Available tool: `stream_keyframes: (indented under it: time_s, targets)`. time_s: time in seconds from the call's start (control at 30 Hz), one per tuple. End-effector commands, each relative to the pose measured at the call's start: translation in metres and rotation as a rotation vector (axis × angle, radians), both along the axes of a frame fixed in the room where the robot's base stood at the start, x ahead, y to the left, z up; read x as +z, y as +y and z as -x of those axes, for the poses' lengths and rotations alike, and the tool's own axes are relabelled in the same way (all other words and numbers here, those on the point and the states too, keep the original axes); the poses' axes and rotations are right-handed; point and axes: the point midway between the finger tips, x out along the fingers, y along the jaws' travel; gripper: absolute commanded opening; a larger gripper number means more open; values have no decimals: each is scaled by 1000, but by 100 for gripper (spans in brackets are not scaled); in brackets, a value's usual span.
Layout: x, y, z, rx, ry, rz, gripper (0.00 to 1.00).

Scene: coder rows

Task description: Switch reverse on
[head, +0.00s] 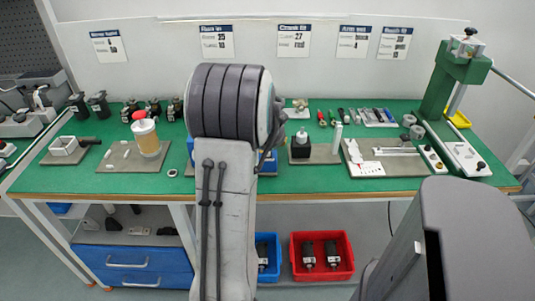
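I cannot make out any switch marked reverse. A small white box with dark knobs (433,158) lies on the green bench at the right, beside the green press (455,85). My own arm rises through the middle of the head view and covers the centre of the bench. My gripper is not visible; the arm hides what is behind it.
The green bench (330,186) carries a mat with a red-topped jar (147,136), a black block (301,145) and several tools at the back. Grey equipment (30,123) stands at the far left. Below are a red bin (322,272) and blue drawers (135,262).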

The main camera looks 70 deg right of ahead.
Motion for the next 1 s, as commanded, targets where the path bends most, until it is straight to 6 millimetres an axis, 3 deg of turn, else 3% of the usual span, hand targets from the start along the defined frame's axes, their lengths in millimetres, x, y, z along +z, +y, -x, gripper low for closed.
stream_keyframes:
  time_s: [1.0]
  targets:
    - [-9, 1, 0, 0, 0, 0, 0]
